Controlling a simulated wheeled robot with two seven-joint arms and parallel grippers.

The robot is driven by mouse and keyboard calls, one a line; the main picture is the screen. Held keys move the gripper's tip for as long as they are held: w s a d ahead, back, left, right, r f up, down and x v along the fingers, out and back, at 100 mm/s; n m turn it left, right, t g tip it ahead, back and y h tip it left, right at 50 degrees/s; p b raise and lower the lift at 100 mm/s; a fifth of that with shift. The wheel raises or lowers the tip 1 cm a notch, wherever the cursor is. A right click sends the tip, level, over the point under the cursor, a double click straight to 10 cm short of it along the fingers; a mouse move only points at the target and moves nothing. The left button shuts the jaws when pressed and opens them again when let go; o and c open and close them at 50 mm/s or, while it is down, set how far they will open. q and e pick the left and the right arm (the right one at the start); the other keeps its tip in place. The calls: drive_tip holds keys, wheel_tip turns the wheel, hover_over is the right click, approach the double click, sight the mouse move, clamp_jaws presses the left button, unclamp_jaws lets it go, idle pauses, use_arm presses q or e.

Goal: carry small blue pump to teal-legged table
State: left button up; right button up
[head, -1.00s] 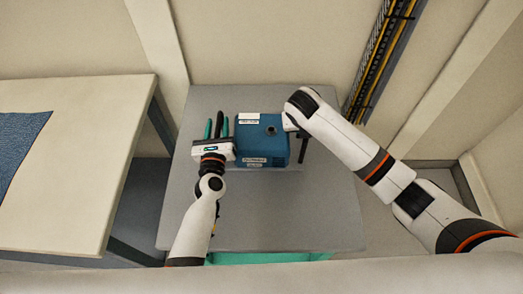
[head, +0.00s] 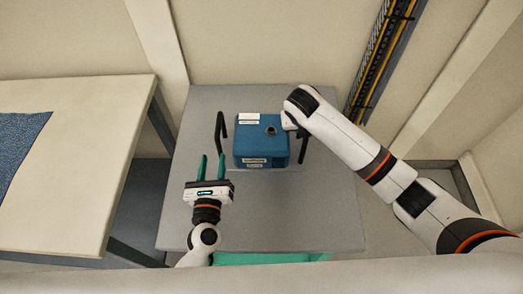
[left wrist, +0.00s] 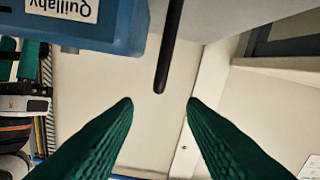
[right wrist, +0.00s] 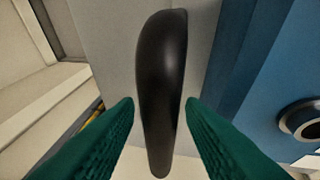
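The small blue pump (head: 262,145) stands on the grey top (head: 285,215) of a table with teal parts showing under its front edge. It has black handles at its left (head: 219,130) and right (head: 304,146). My left gripper (head: 211,166) is open and empty, in front of the left handle and apart from it. In the left wrist view a black bar of the handle (left wrist: 170,45) is ahead of the open fingers. My right gripper (right wrist: 160,112) has its fingers spread on either side of the right handle; in the head view its fingers are hidden.
A cream table (head: 75,150) with a blue mat (head: 18,145) stands to the left, with a gap between the tables. A wall (head: 260,40) is close behind. A cable tray (head: 382,55) runs up at the back right. The front of the grey top is clear.

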drive_tip(key=v, duration=1)
drive_tip(key=shift+s+r, duration=0.2)
drive_tip(key=shift+r, duration=0.1)
drive_tip(key=shift+a+f, duration=0.1)
drive_tip(key=shift+a, duration=0.05)
